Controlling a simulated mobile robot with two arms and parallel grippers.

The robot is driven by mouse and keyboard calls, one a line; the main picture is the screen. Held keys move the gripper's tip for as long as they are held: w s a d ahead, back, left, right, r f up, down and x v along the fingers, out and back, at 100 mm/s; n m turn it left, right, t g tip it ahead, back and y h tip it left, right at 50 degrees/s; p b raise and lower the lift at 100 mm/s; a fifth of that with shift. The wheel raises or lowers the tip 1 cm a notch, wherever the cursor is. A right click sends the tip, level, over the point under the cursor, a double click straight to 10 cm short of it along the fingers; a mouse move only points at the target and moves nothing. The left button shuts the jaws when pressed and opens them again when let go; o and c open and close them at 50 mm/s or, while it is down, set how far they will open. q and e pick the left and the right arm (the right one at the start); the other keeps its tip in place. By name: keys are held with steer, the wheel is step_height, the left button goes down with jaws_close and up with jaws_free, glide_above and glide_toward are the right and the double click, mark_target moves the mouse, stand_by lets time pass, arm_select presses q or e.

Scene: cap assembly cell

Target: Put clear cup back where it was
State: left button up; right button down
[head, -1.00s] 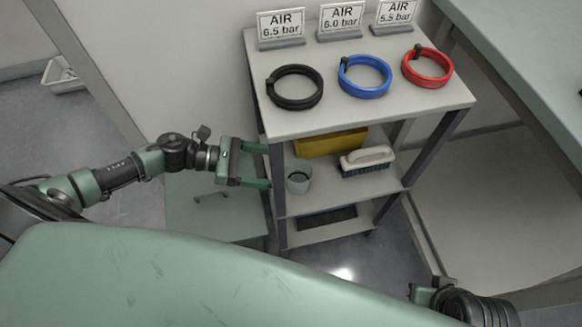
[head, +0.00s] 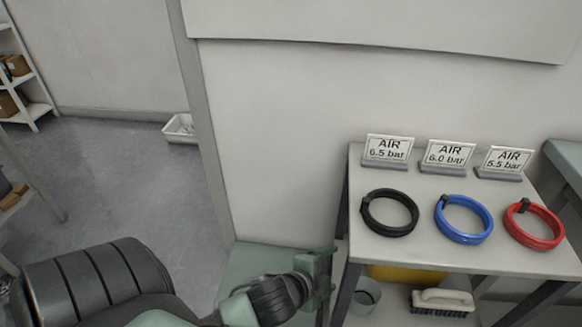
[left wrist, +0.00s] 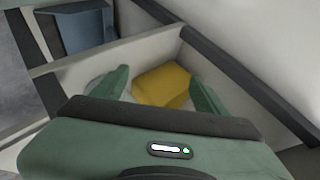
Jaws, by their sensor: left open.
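A pale grey cup (head: 366,296), which looks like the clear cup, stands upright on the middle shelf of the cart, partly cut off by the shelf edge. My left gripper (head: 328,272) is just left of the cup, beside the cart's front-left leg, and apart from it in this view. In the left wrist view my left gripper (left wrist: 160,90) is open, its two green fingers spread with the yellow box beyond. A pale curved edge shows by the left finger there, but I cannot tell if it is the cup. My right gripper is out of view.
The cart top (head: 440,258) holds black (head: 390,212), blue (head: 463,220) and red (head: 534,225) hose coils and pressure signs. A yellow box (head: 405,273) and a brush (head: 442,302) share the cup's shelf. The cart leg (head: 345,292) is close to my left gripper.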

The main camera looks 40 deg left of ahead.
arm_select(q)
steer(key=s+d+f+n+g, duration=0.2)
steer(key=s+n+g, duration=0.5)
steer(key=s, duration=0.8)
steer(key=n, duration=0.3)
steer(key=shift+s+d+n, duration=0.15)
steer(key=shift+s+n, duration=0.25)
steer(key=shift+f, duration=0.15)
